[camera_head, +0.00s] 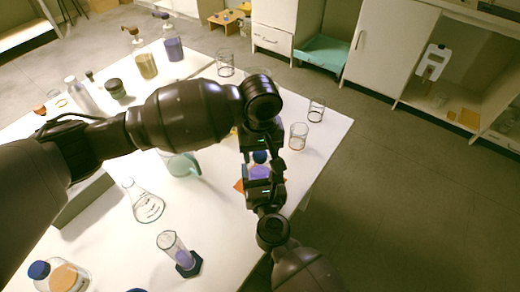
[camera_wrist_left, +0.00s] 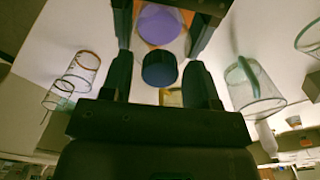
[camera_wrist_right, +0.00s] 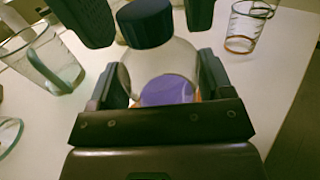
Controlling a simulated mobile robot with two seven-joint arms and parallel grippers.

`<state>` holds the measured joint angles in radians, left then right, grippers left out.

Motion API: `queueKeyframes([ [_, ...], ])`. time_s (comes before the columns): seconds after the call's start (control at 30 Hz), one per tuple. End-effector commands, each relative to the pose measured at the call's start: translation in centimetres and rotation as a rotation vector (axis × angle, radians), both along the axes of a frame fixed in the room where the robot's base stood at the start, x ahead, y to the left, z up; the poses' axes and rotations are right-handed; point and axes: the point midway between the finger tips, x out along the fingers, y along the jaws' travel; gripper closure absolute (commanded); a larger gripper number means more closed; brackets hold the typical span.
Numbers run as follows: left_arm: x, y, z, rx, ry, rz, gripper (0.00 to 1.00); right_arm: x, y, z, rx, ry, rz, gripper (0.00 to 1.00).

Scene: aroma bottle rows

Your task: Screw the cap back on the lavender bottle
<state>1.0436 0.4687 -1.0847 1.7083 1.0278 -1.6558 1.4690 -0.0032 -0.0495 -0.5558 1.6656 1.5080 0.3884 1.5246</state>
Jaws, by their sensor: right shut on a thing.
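The lavender bottle (camera_head: 260,172) is clear with purple liquid. It stands between my two grippers, and its purple body shows in the right wrist view (camera_wrist_right: 168,90). My right gripper (camera_wrist_right: 162,82) is shut on the bottle's body, one finger on each side. A dark blue cap (camera_wrist_right: 145,23) sits at the bottle's mouth and also shows in the left wrist view (camera_wrist_left: 160,69). My left gripper (camera_wrist_left: 160,78) has its fingers on both sides of the cap, with small gaps visible. The neck is hidden, so I cannot tell how far the cap is seated.
A glass pitcher (camera_head: 180,164), a conical flask (camera_head: 148,207) and a cylinder with a blue base (camera_head: 187,264) stand left on the white table (camera_head: 110,235). Empty beakers (camera_head: 298,136) stand near the right edge. An orange mat (camera_head: 239,186) lies by the bottle.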

Motion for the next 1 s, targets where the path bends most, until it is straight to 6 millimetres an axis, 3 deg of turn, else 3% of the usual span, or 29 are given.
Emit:
queueKeyframes([
  [0.03, -0.01, 0.00, 0.00, 0.000, 0.000, 0.000, 0.54, -0.01, -0.01, -0.04, 0.000, 0.001, 0.000, 0.93],
  [0.3, 0.00, 0.00, 0.02, 0.000, 0.000, 0.000, 0.93, -0.01, -0.01, -0.04, 0.000, 0.001, 0.000, 0.93],
  [0.57, 0.02, 0.01, 0.02, 0.000, -0.001, -0.121, 0.93, -0.01, -0.01, -0.04, 0.000, 0.001, 0.000, 0.93],
  [1.0, 0.02, -0.01, 0.01, 0.000, -0.001, -0.776, 0.93, -0.01, -0.02, -0.04, 0.000, 0.001, 0.000, 0.93],
])
